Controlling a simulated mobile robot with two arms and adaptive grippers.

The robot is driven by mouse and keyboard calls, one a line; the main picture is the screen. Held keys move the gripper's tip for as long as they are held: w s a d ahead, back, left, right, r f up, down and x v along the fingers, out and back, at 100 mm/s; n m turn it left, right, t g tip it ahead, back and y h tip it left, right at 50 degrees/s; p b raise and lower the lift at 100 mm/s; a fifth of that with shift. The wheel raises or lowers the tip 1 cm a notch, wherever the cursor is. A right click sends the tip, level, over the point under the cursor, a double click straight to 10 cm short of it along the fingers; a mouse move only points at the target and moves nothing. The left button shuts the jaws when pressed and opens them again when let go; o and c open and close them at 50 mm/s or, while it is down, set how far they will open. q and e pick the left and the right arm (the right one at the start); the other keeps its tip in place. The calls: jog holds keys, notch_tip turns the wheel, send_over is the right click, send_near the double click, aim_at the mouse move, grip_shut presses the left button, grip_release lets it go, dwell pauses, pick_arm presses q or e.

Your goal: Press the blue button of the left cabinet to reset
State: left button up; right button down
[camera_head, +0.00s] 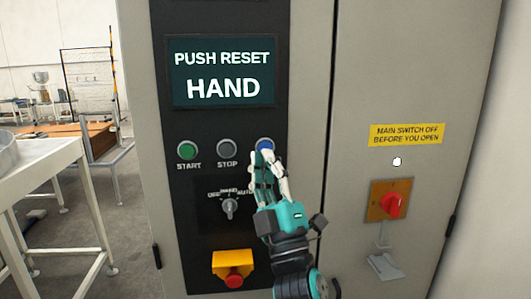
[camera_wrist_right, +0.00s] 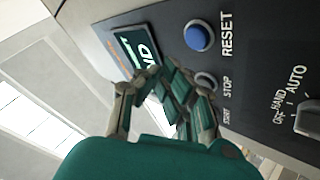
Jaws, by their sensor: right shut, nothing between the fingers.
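The blue button (camera_head: 265,143) is the right one of three round buttons on the cabinet's black control panel (camera_head: 190,222). In the right wrist view the blue button (camera_wrist_right: 198,37) shows whole, with RESET printed beside it. My right gripper (camera_head: 265,156) is shut and empty. In the head view its fingertips overlap the button's lower edge. In the right wrist view the right gripper (camera_wrist_right: 160,74) appears apart from the button, with the fingertips beside it; the exact gap cannot be told. My left gripper is not in view.
The display (camera_head: 222,72) reads PUSH RESET HAND. The green START button (camera_head: 187,150), STOP button (camera_head: 227,147), selector knob (camera_head: 229,207) and red emergency stop (camera_head: 234,279) share the panel. A red main switch (camera_head: 393,205) is on the right door. A white table (camera_head: 40,170) stands at left.

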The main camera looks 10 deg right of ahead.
jog(key=shift+w+b, duration=0.35)
jog(key=shift+w, duration=1.1)
jog(key=shift+w, duration=0.15)
dwell(0.3)
jog(key=shift+w, duration=0.25)
jog(key=shift+w+b, duration=0.35)
jog(key=shift+b, duration=0.05)
dwell(0.6)
jog(key=shift+s, duration=0.8)
jog(key=shift+s+p, duration=0.1)
jog(key=shift+p, duration=0.25)
